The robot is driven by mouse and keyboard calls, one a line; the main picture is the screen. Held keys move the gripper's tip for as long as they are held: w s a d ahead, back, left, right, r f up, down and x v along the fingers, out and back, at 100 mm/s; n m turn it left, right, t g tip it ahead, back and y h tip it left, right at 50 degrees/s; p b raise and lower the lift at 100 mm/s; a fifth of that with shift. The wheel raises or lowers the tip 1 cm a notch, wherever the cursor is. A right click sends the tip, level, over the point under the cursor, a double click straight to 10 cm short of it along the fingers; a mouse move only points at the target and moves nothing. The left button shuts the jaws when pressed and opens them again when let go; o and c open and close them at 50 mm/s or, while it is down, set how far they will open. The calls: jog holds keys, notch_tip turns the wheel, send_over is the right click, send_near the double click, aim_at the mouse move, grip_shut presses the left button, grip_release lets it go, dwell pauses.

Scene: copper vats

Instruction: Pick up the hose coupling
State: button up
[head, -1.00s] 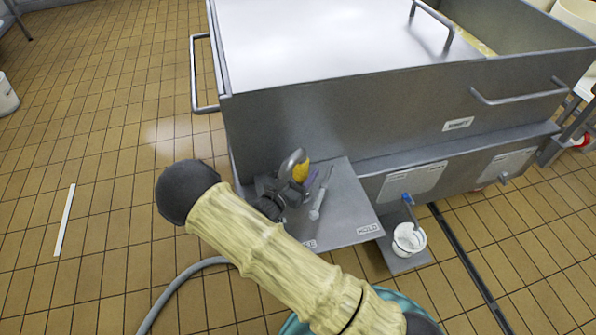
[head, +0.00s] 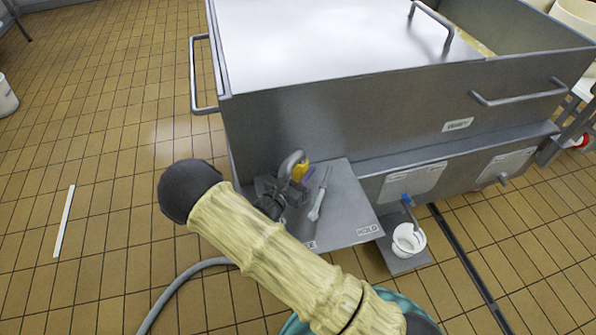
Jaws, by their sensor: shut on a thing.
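The hose coupling (head: 291,161) shows as a grey, curved metal piece at the tips of my gripper. My gripper (head: 283,185) is dark, low over the grey shelf (head: 345,205) on the vat's side, and shut on the coupling. The fingers and my pale arm hide the coupling's lower part. I cannot tell whether it still touches the shelf.
A slim grey tool (head: 319,200) lies on the shelf close to the right of my gripper. The steel vat (head: 330,120) rises behind. A grey hose (head: 180,285) lies on the tiled floor.

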aim_at(300, 147)
jog(key=shift+r, duration=0.15)
notch_tip(300, 147, up, 10)
jog(key=shift+f+p, duration=0.1)
jog(key=shift+p, duration=0.8)
jog(key=shift+r+p, duration=3.05)
jog(key=shift+r, duration=0.25)
jog(key=shift+d, duration=0.1)
